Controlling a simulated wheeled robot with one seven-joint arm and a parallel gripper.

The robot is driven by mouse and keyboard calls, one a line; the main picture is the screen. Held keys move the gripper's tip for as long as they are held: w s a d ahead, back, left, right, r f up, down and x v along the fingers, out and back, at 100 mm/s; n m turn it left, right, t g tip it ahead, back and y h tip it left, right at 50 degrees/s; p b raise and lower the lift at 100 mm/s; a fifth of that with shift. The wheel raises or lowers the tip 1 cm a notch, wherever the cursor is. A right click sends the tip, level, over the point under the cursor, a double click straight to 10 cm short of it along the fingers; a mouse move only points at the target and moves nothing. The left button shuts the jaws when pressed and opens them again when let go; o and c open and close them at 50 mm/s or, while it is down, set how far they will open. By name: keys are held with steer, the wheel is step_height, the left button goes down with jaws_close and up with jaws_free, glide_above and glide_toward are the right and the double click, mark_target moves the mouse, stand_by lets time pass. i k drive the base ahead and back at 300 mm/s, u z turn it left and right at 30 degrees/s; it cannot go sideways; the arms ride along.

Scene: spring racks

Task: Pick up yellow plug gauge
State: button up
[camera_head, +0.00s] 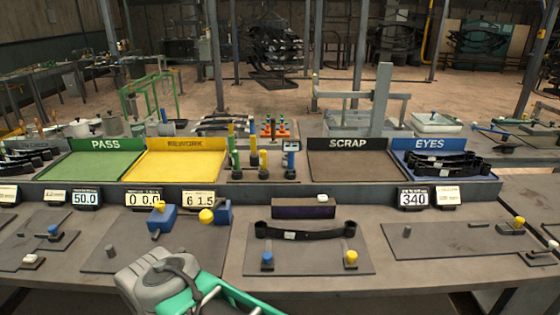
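A small gauge stand (264,174) sits at the middle of the bench, between the yellow REWORK tray and the brown SCRAP tray. Upright pins with green, yellow and blue parts stand on it. A yellow plug gauge (263,160) stands among them, close to a green and yellow one on its left. The blue pin (290,160) is at the right end. The plugs are small, and their lower ends are partly hidden. A grey and green part of my arm shows at the bottom edge, well in front of the stand. I cannot make out gripper fingertips.
The green PASS tray (92,165) and REWORK tray (172,166) are left of the stand. The SCRAP tray (352,165) and blue EYES tray (397,171) are right. A black leaf spring (305,231) lies on a front plate. Blue blocks with yellow knobs (207,216) stand front left.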

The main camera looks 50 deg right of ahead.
mark_target(264, 169)
steer(key=z, duration=0.9)
steer(key=i, duration=0.8)
steer(key=z, duration=0.85)
